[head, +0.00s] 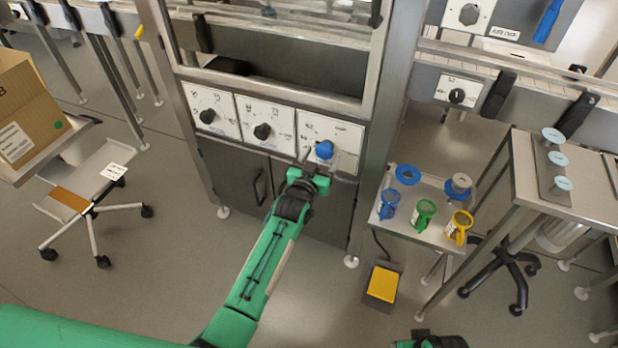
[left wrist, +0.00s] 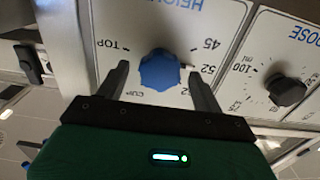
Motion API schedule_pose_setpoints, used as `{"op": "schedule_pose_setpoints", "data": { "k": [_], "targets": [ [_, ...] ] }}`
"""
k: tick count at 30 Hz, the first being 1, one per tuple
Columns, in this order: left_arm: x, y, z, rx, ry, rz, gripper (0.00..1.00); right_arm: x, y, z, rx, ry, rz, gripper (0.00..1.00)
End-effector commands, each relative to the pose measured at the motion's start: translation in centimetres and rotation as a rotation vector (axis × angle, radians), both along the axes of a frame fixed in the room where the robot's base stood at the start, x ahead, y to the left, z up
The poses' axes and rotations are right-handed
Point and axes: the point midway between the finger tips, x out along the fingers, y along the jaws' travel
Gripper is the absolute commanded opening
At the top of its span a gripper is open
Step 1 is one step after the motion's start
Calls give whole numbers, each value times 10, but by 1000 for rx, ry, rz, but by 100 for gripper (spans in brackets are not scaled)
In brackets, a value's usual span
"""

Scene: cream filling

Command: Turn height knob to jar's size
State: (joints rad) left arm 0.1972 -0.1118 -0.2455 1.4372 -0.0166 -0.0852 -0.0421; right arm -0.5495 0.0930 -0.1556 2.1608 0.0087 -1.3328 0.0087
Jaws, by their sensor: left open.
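The height knob (head: 324,149) is blue and sits on the rightmost white panel of the machine front. In the left wrist view the blue knob (left wrist: 159,70) has a dial around it marked TOP, 45, 52 and CUP, seen upside down. My left gripper (head: 309,160) is at the panel; in the left wrist view the gripper (left wrist: 160,80) is open, with one finger on each side of the knob. Whether the fingers touch it I cannot tell. Part of my right arm shows at the bottom edge of the head view; its gripper's fingers are not visible. No jar is clearly seen.
Two black knobs (head: 263,131) sit on panels left of the blue one; a dose knob (left wrist: 287,91) shows close by. A yellow pedal (head: 383,284) lies on the floor.

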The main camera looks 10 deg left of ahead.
Motion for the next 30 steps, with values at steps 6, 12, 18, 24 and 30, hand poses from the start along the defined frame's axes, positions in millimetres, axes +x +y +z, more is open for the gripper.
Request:
{"op": "schedule_pose_setpoints", "data": {
  "k": [6,12,18,24,30],
  "targets": [
    [-42,11,-1,2,3,0,68,-2,-1,-12,-4,21,0,56],
    [-77,20,-1,1,2,-1,68,1,0,-17,-4,20,0,56],
    [-100,26,-1,1,2,-1,68,3,0,-22,-6,22,1,56],
    [-108,29,0,0,1,-1,68,3,0,-23,-4,23,0,56],
    [-108,29,0,0,1,-1,68,0,1,-23,-3,26,0,56]
  ]
}}
